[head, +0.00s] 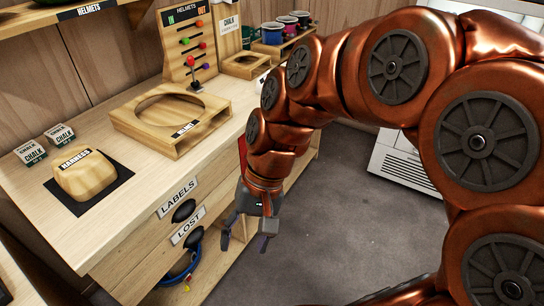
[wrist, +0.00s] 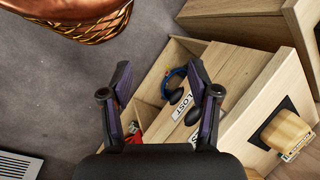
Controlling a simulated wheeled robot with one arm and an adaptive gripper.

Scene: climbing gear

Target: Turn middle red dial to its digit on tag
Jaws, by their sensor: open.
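I cannot make out a red dial or a tag with a digit in either view. My gripper (head: 244,236) hangs in front of the wooden counter's drawers, fingers downward, over the grey floor side. In the wrist view my gripper (wrist: 160,80) has its two dark fingers spread wide with nothing between them. A small red item (wrist: 134,130) shows beside the left finger, partly hidden; I cannot tell what it is. My arm hides part of the counter's right end in the head view.
The LABELS drawer (head: 176,197) is above. A HARNESS block (head: 86,176), a HELMET stand (head: 187,127) and an IN/OUT board (head: 188,42) stand on the counter. The floor (head: 330,200) is clear.

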